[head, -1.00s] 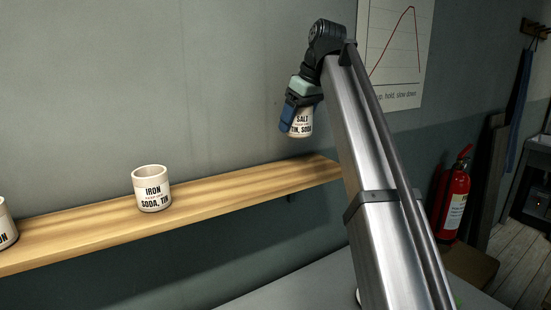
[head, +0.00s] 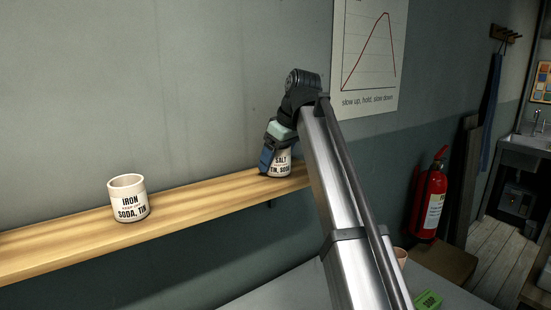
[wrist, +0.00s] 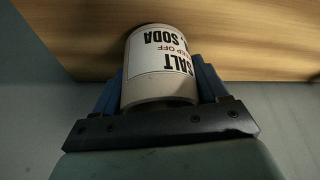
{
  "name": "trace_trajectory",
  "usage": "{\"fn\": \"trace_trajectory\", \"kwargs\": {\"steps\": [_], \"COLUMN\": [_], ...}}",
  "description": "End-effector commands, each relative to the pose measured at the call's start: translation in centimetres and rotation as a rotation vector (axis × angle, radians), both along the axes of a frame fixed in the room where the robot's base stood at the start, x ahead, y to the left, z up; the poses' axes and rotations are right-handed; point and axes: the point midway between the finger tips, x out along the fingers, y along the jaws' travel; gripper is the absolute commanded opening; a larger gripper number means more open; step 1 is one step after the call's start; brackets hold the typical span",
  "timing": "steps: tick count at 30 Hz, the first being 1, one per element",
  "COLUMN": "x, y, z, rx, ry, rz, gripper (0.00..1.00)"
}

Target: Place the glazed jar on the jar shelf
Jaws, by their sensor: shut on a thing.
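The glazed jar (head: 280,164) is off-white with a black "SALT" and "TIN, SODA" label. It is upright at the right end of the wooden jar shelf (head: 200,203), at the level of the shelf top. I cannot tell if its base touches the board. My gripper (head: 272,158) is shut on the jar, with its blue fingers on the jar's sides. In the wrist view the jar (wrist: 158,75) sits between both fingers, in front of the shelf wood (wrist: 240,40).
Another jar (head: 129,199), labelled "IRON" and "SODA, TIN", stands on the shelf to the left, with bare board between. The grey wall is close behind. A grey table (head: 285,285) lies below with a green soap box (head: 428,299).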

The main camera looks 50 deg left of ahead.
Motion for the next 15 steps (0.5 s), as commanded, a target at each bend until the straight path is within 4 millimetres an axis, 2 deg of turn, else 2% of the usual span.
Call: {"fn": "trace_trajectory", "kwargs": {"steps": [5,6,13,15], "x": [-0.01,0.0,0.0,0.0], "y": [-0.02,0.0,-0.01,0.0], "z": [-0.33,-0.29,-0.27,-0.27], "rx": [0.0,0.0,0.0,0.0], "ry": [0.0,0.0,0.0,0.0], "rz": [0.0,0.0,0.0,0.0], "gripper": [0.38,0.77,0.98,0.98]}}
